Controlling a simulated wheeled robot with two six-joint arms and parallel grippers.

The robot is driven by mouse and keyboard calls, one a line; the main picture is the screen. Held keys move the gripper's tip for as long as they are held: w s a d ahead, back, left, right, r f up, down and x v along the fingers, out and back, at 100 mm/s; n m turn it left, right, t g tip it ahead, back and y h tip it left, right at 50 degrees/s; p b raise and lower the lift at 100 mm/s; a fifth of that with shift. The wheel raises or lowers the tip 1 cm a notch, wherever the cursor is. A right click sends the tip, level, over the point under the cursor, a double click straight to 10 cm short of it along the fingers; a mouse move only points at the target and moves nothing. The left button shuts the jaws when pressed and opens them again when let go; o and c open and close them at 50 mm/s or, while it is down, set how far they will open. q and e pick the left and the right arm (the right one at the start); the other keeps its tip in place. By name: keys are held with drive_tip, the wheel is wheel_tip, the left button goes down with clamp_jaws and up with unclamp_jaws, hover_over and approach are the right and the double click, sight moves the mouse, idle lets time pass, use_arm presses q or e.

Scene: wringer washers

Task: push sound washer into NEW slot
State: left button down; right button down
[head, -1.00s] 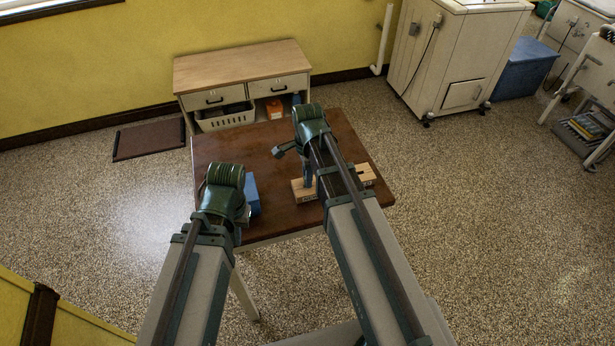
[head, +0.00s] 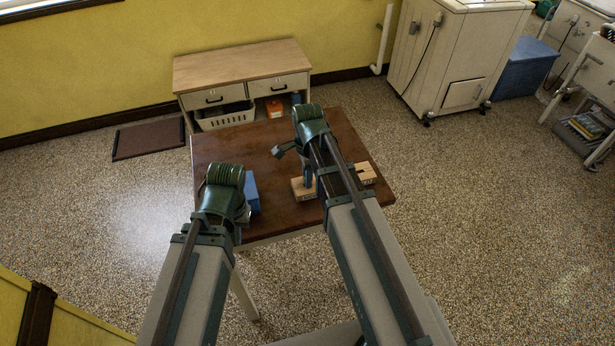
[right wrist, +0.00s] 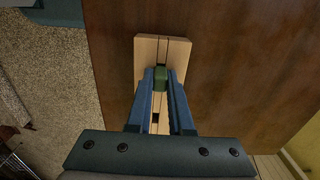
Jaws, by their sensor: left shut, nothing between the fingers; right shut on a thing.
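A pale wooden block (head: 366,173) with a slot lies on the brown table, its middle hidden behind my right arm. My right gripper (head: 309,190) points down onto its left part. In the right wrist view the block (right wrist: 148,52) has a dark lengthwise groove, and my right gripper (right wrist: 160,80) is shut on a small green piece (right wrist: 160,77) at the groove. I take this piece for the washer; its lower edge is hidden. No slot lettering is readable. My left gripper (head: 243,213) is shut and empty near the table's left front edge, its fingers mostly hidden.
The table's back left area is clear. A wooden desk (head: 240,65) with a white basket (head: 225,116) stands behind, by the yellow wall.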

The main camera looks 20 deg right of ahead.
drive_tip(key=shift+s+f, duration=0.1)
idle(0.8)
drive_tip(key=c, duration=0.7)
unclamp_jaws()
drive_tip(key=shift+c, duration=0.2)
drive_tip(key=o, duration=0.4)
drive_tip(key=shift+o, duration=0.2)
drive_tip(key=shift+r+p, duration=3.5)
drive_tip(key=shift+r, duration=0.05)
